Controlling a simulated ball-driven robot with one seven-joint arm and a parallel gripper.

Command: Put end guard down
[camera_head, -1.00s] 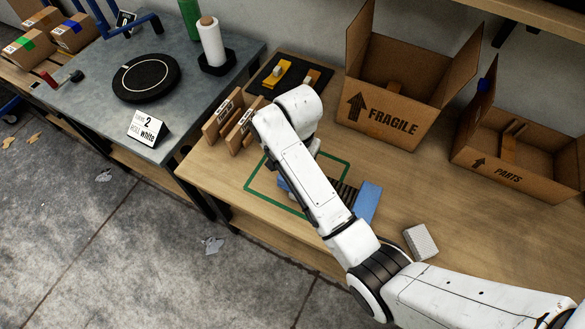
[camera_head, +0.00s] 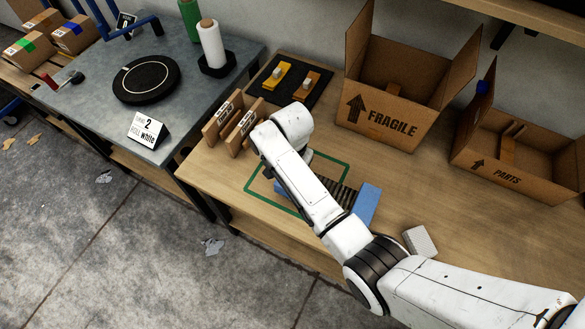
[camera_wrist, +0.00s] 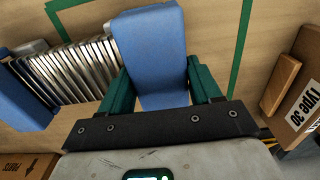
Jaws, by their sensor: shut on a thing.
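My gripper (camera_wrist: 160,78) has its green fingers on both sides of a blue end guard (camera_wrist: 150,42) in the wrist view and is shut on it. The held guard is beside the row of thin plates (camera_wrist: 72,68), at the end nearest my gripper. I cannot tell whether it touches the tabletop. A second blue end guard (camera_head: 368,203) is at the other end of the row; it also shows at the left edge of the wrist view (camera_wrist: 22,105). A green outline (camera_head: 335,160) marks the tabletop around the held guard. In the head view my arm hides the gripper and part of the row.
Wooden holders (camera_head: 240,130) stand left of the green outline. A black mat (camera_head: 315,82) with small parts lies behind. Open boxes marked FRAGILE (camera_head: 395,120) and PARTS (camera_head: 512,178) stand at the back right. A pale block (camera_head: 420,242) lies at the front right.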

